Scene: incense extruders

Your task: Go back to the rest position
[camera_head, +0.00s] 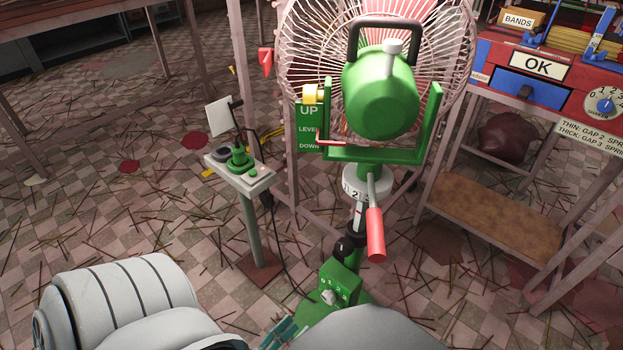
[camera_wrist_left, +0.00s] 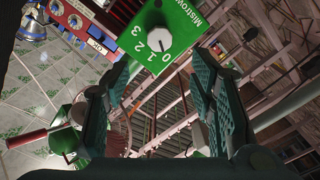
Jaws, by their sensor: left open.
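My left gripper (camera_head: 281,334) shows only as a bit of teal finger at the bottom edge of the head view, close to the green control box (camera_head: 340,284) at the foot of the fan. In the left wrist view my left gripper (camera_wrist_left: 165,85) is open and empty, its two teal fingers wide apart. The green control box with a white knob (camera_wrist_left: 158,40) and the numbers 0 to 3 lies beyond the fingertips, not between the fingers. My right gripper is not in view.
A large green fan (camera_head: 380,95) with a wire cage stands ahead; a red-handled lever (camera_head: 375,234) sticks out from its post. A red-and-blue machine (camera_head: 541,75) is at right. Sticks litter the tiled floor.

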